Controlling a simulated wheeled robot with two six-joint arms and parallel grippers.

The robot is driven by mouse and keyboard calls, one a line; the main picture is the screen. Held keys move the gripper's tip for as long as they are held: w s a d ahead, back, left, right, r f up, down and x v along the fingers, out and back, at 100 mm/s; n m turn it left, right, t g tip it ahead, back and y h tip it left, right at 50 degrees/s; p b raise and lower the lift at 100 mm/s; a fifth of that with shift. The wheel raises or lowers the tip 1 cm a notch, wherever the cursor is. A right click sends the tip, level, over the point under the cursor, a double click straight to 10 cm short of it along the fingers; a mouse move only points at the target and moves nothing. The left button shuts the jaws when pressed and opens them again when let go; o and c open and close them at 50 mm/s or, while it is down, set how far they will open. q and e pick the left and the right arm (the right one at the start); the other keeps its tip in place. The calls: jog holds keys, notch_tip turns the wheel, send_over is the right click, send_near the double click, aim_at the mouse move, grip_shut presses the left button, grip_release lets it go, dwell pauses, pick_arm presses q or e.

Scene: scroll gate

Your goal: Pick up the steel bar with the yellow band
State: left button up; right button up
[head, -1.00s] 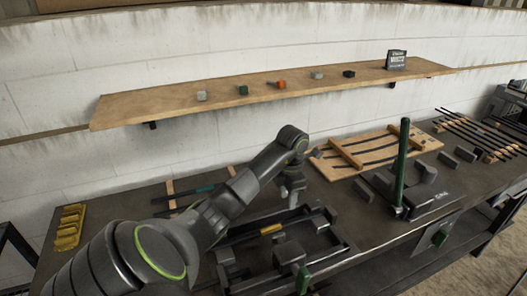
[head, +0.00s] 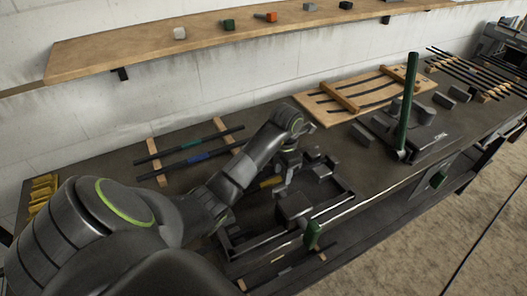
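The yellow band (head: 269,183) of a bar shows in a dark frame-like fixture (head: 340,204) at the middle of the bench; most of that bar is hidden by my arm and the fixture parts. My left gripper (head: 283,188) points down right beside the yellow band, at its right. Its fingers are small and dark against the fixture, so I cannot tell whether they are open or touching the bar. My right gripper is not in view.
A wooden rack at the left holds a bar with a blue band (head: 197,158) and a dark bar (head: 190,145). A green upright lever (head: 407,105) stands right of the fixture. A wooden board (head: 362,93) lies behind. A wall shelf (head: 150,47) holds small blocks.

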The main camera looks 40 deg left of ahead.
pick_arm(q)
jog(key=shift+d+r, duration=0.15)
jog(key=shift+d, duration=0.1)
jog(key=shift+d+r, duration=0.1)
jog(key=shift+d, duration=0.1)
jog(key=shift+s, duration=0.15)
jog(key=shift+c, duration=2.6)
jog(key=shift+a, duration=0.1)
grip_shut()
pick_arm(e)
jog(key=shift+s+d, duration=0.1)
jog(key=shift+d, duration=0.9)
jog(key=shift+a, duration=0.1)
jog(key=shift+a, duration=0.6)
